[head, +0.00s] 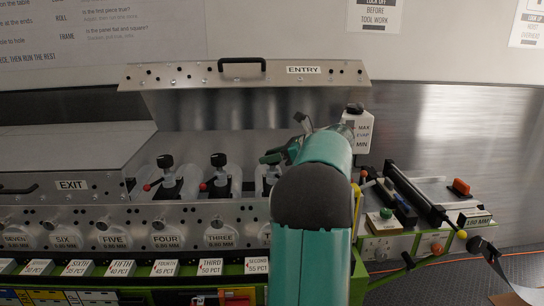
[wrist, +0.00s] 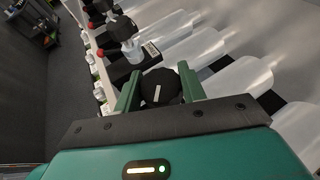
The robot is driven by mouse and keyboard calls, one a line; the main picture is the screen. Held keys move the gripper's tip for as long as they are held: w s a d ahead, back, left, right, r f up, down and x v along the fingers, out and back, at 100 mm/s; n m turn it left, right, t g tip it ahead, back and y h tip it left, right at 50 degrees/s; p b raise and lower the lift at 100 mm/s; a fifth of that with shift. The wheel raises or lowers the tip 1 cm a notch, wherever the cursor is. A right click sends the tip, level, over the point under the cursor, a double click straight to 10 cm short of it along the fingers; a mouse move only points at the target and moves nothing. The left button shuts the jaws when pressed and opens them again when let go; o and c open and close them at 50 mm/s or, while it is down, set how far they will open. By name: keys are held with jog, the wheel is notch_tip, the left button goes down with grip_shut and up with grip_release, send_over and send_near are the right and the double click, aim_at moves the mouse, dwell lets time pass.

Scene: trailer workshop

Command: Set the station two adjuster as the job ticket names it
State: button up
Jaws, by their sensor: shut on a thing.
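My gripper (wrist: 160,90) has its green fingers on either side of a black knob (wrist: 159,87) with a white pointer line, and is shut on it. In the head view my teal arm reaches over the machine to the adjuster (head: 268,176) just right of the station three one; my arm hides most of it and its station label. The knobs above THREE (head: 218,160) and FOUR (head: 165,161) stand free. A card reading SECOND, 55 PCT (head: 257,266) sits at the front, left of my arm. I cannot make out a job ticket.
The raised ENTRY cover (head: 240,76) stands behind the adjusters. A white bottle marked MAX and MIN (head: 358,134) is right of my wrist. A bench with tools and a 180 MM sign (head: 476,220) is at the right. Another knob (wrist: 122,28) lies beyond my fingers.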

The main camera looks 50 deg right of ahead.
jog(key=shift+n+g+y, duration=1.2)
jog(key=shift+n+y, duration=1.1)
jog(key=shift+y, duration=0.1)
jog(key=shift+r, duration=0.1)
jog(key=o, duration=1)
jog(key=shift+a, duration=0.1)
jog(key=shift+c, duration=0.2)
jog(key=v, duration=0.7)
jog(key=shift+d, duration=0.2)
jog(key=shift+s+r, duration=0.1)
jog(key=shift+s, duration=0.15)
